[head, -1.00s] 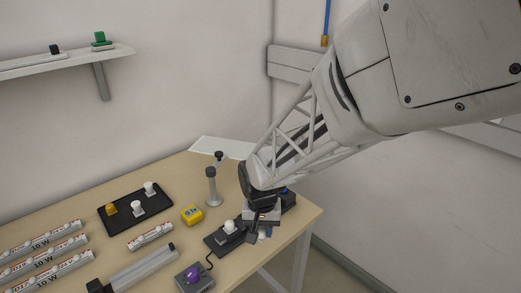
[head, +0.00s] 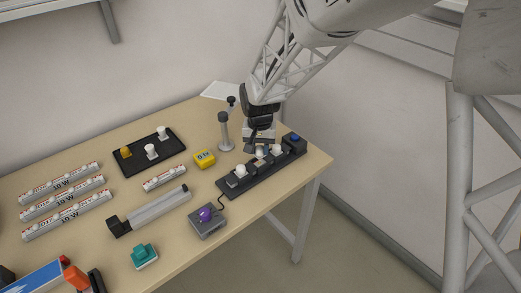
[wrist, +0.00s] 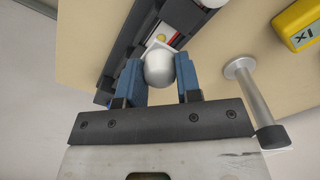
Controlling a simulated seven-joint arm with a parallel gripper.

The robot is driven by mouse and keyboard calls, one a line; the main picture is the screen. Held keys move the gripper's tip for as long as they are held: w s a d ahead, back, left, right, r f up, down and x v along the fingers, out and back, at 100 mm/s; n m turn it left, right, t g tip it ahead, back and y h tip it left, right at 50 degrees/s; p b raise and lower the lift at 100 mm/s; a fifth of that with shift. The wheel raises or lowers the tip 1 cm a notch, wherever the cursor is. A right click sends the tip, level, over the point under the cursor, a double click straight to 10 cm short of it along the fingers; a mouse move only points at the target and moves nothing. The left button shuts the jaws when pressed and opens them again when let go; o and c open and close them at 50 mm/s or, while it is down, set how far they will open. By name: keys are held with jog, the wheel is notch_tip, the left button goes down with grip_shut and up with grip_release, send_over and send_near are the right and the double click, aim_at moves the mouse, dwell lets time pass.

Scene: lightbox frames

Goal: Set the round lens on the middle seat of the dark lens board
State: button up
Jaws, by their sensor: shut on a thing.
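The dark lens board (head: 228,188) lies near the table's right edge, with white domes along it and a blue part (head: 295,138) at its far right end. My gripper (head: 259,148) is over the back edge of the board's middle part. In the wrist view my gripper (wrist: 160,82) has its blue fingers on both sides of a white round lens (wrist: 159,68) and is shut on it. The board (wrist: 122,45) shows behind the lens, with red and yellow marks by a pale seat. Whether the lens touches the board cannot be told; the lens and fingers partly hide the seat.
A grey post (head: 224,132) stands close left of my gripper, with a dark-topped post behind it. A yellow block (head: 204,158), a dark tray (head: 128,167) of small pieces and a grey box with a purple knob (head: 207,222) are further left. White tubes lie at far left.

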aim_at(259, 155)
jog(key=shift+w+a, duration=0.1)
jog(key=shift+w, duration=0.05)
jog(key=shift+f, duration=1.75)
jog(key=shift+f, duration=0.1)
jog(key=o, duration=0.9)
notch_tip(259, 155, up, 12)
jog(key=shift+r, duration=0.1)
dwell(0.3)
